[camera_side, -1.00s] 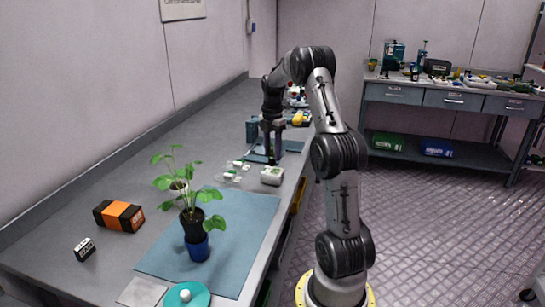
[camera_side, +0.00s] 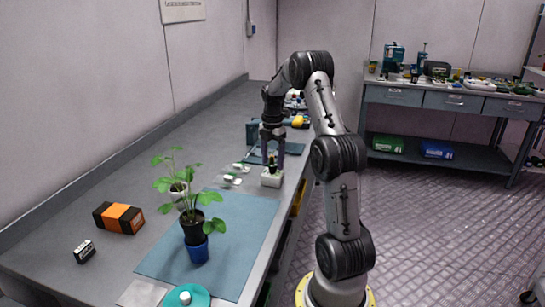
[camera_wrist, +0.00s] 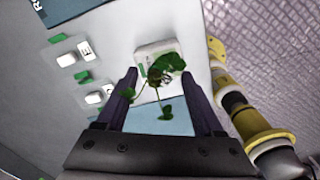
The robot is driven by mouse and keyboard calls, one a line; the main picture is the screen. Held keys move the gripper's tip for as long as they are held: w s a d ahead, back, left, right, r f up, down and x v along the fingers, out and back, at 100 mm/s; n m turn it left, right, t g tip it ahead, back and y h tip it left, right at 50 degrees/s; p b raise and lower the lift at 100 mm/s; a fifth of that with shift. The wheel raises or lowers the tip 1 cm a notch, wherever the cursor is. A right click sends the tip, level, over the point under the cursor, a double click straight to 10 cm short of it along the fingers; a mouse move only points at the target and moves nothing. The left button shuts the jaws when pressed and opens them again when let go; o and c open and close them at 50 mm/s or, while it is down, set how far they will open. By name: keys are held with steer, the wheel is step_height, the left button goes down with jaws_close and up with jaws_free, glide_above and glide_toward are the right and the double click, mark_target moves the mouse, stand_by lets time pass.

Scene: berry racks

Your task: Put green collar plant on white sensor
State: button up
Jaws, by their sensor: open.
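My gripper (camera_side: 272,165) is open, fingers pointing down over a white box (camera_side: 271,181) at the bench edge beyond the blue mat. In the wrist view, green leaves (camera_wrist: 165,64) of a small plant show between the open fingers of my gripper (camera_wrist: 160,84), overlapping the white box (camera_wrist: 150,50). Its pot and collar are hidden, and I cannot tell whether a finger touches it. A plant in a dark pot with a blue collar (camera_side: 198,253) stands upright on the mat. Another with a whitish pot (camera_side: 178,194) stands behind it. I cannot make out a green collar.
Small white parts with green tags (camera_side: 230,179) lie left of the white box. An orange-black box (camera_side: 118,217), a small black-white block (camera_side: 84,251), a pale flat square (camera_side: 142,293) and a teal disc (camera_side: 200,298) lie nearer. The blue mat (camera_side: 240,240) is clear on its right.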

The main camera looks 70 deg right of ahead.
mark_target(273, 164)
step_height(273, 164, up, 12)
steer(key=w+a+r+m+t+h, duration=0.1)
steer(key=w+a+r, duration=0.1)
steer(key=a, duration=0.4)
steer(key=w+a+r+m, duration=0.2)
steer(key=a+r, duration=0.1)
steer(key=a, duration=0.3)
steer(key=s+a+m+t, duration=0.2)
steer(key=s+a+m, duration=0.1)
steer(key=a, duration=0.8)
steer(key=s+a+m+t, duration=0.1)
steer(key=s+a+m, duration=0.2)
steer(key=a, duration=0.7)
steer(key=s+a+f+m+t+y, duration=0.1)
steer(key=s+a+f+m, duration=0.3)
steer(key=s+a, duration=0.3)
steer(key=shift+f+m+t, duration=0.3)
steer(key=shift+f, duration=0.45)
